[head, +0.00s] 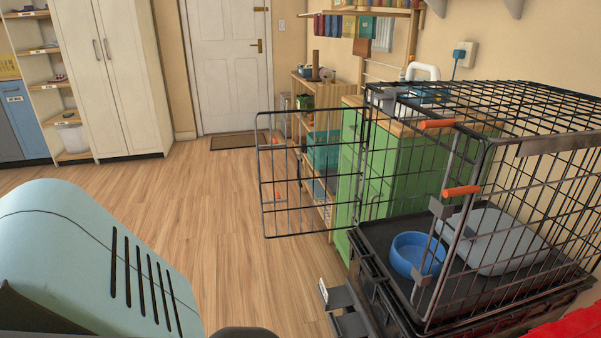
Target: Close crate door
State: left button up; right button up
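The black wire crate (565,113) stands at the right with its front facing left. Its wire door (310,180) is swung wide open and sticks out to the left from the far side of the opening. A grey part that looks like a gripper (340,306) shows low at the centre, left of the crate base and apart from the door. I take it as my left gripper; its grip state is unclear. My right gripper does not show.
A green cabinet (349,205) stands behind the open door. Something red (570,328) shows at the lower right corner. The wooden floor (200,205) left of the door is clear.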

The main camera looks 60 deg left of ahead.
aim_at(299, 159)
jog(key=j+z, duration=0.1)
jog(key=j, duration=0.35)
jog(key=k+j+z, duration=0.1)
jog(key=j, duration=0.35)
jog(key=k+j+z, duration=0.1)
jog(key=j, duration=0.35)
jog(key=k+j+z, duration=0.1)
jog(key=j, duration=0.35)
jog(key=j+z, duration=0.1)
jog(key=j, duration=0.2)
jog(key=k+j, duration=0.15)
jog(key=j, duration=0.15)
jog(key=k+j+z, duration=0.15)
jog(key=j, duration=0.15)
jog(key=j+z, duration=0.1)
jog(key=j, duration=0.35)
jog(key=i+j+z, duration=0.15)
jog(key=j, duration=0.35)
jog(key=i+j, duration=0.15)
jog(key=j, duration=0.2)
jog(key=i+j+z, duration=0.1)
jog(key=j, duration=0.25)
